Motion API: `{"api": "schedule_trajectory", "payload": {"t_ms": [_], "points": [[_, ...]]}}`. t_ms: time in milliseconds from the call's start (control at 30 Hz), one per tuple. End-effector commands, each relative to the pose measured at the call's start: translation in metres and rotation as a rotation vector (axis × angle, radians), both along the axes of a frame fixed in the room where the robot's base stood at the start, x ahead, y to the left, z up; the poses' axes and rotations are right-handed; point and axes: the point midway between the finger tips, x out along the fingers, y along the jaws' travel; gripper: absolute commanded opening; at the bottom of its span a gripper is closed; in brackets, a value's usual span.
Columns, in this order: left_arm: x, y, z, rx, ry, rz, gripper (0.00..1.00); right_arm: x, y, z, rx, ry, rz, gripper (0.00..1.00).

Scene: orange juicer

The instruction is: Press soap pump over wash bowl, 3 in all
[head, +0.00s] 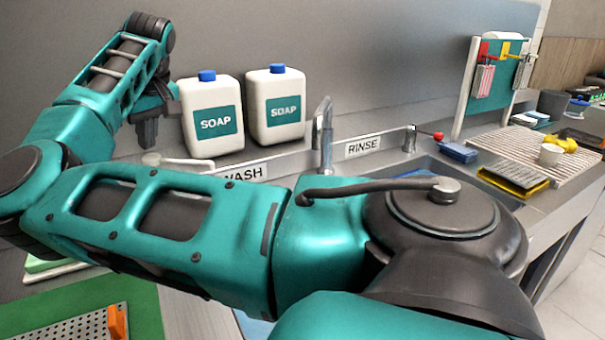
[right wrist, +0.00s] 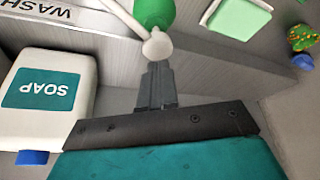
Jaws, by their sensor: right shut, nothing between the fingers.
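My right gripper (head: 147,132) is at the back left in the head view, at the end of my arm that crosses the picture. It points down with its fingers shut and empty. The white soap pump head (head: 152,158) is just below its fingertips. In the right wrist view, the closed fingers (right wrist: 156,85) point at the white pump head (right wrist: 157,46), with a green bottle (right wrist: 153,10) beyond it. I cannot tell whether the fingertips touch the pump. The wash bowl is not clearly visible; my arm covers much of the area below the WASH label (head: 245,172). My left gripper is not in view.
Two white soap jugs (head: 212,116) (head: 275,108) with blue caps stand against the back wall, right of the gripper. A tap (head: 322,135) stands between the WASH and RINSE labels. A drying rack (head: 535,158) is at right; a green mat (head: 60,310) is front left.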

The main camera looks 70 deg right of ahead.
Motion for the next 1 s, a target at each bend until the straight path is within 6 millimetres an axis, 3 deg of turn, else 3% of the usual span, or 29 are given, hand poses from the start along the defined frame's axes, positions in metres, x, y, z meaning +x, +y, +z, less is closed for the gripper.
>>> {"api": "schedule_trajectory", "payload": {"t_ms": [567, 1000], "points": [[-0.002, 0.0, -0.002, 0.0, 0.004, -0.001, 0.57, 0.0, 0.0, -0.001, 0.0, 0.0, 0.0, 0.0], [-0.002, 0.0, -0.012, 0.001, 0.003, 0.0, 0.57, 0.0, 0.0, -0.015, 0.001, 0.0, 0.0, 0.0]]}}
